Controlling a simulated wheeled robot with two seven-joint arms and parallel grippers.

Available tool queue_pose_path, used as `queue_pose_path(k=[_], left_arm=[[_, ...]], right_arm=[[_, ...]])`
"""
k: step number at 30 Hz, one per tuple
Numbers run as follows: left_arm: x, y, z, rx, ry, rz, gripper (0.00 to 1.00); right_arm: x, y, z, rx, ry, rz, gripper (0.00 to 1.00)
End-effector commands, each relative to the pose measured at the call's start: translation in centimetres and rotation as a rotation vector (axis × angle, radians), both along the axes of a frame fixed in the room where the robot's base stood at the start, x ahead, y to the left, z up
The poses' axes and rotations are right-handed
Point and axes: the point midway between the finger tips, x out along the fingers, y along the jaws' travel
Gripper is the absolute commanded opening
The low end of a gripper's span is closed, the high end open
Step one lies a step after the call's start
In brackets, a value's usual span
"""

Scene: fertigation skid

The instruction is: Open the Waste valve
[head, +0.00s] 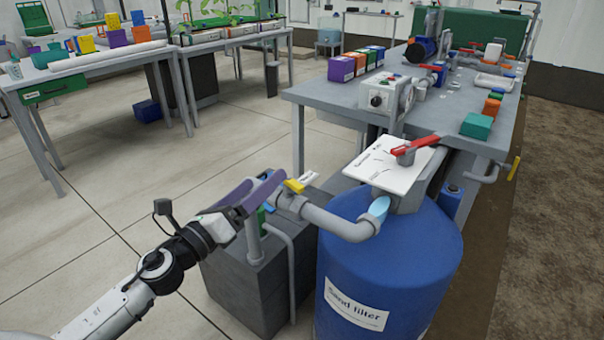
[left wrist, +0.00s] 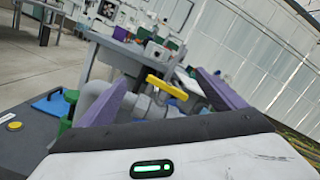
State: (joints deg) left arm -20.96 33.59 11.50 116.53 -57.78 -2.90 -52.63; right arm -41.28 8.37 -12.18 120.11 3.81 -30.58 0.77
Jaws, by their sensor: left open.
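A yellow valve handle (head: 294,186) sits on the grey pipe beside the blue sand filter tank (head: 390,260). A small white tag stands beside it; its text is too small to read. My left gripper (head: 268,178) has purple fingers, open and empty, just left of the yellow handle. In the left wrist view the yellow handle (left wrist: 167,88) shows between and beyond the two spread fingers, with no clear contact. A red lever (head: 415,146) sits over a white sign plate (head: 385,162) on top of the tank. My right gripper is not in view.
A dark grey box (head: 240,290) with upright pipes stands below my left gripper. A grey bench (head: 330,98) behind carries a control box, a pump and coloured blocks. A plant bench and a white table stand at the back left.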

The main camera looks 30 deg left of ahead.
Motion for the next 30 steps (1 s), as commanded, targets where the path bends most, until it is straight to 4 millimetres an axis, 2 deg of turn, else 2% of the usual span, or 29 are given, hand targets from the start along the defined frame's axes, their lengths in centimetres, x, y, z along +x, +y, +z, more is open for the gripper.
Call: queue_pose_path(k=[1, 3, 6, 9, 14, 24, 30], left_arm=[[0.5, -0.2, 0.2, 0.158, -0.003, -0.053, 0.89], [0.8, -0.7, 0.0, 0.344, -0.001, -0.119, 0.89], [0.9, -1.0, -0.6, 0.522, 0.008, -0.184, 0.89], [1.1, -1.1, -1.0, 0.604, 0.013, -0.215, 0.89], [2.2, -1.6, -0.9, 0.62, 0.012, -0.222, 0.89], [7.4, -3.2, -0.8, 0.615, 0.011, -0.219, 0.89], [9.8, -4.0, -0.9, 0.613, 0.013, -0.219, 0.89]], right_arm=[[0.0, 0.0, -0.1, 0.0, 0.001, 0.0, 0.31], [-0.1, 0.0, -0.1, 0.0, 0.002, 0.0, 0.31], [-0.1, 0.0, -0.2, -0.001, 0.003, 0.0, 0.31], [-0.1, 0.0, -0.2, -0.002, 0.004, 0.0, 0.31], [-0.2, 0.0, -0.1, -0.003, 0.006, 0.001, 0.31], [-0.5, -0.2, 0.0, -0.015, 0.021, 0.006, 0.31], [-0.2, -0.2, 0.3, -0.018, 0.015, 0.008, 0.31]])
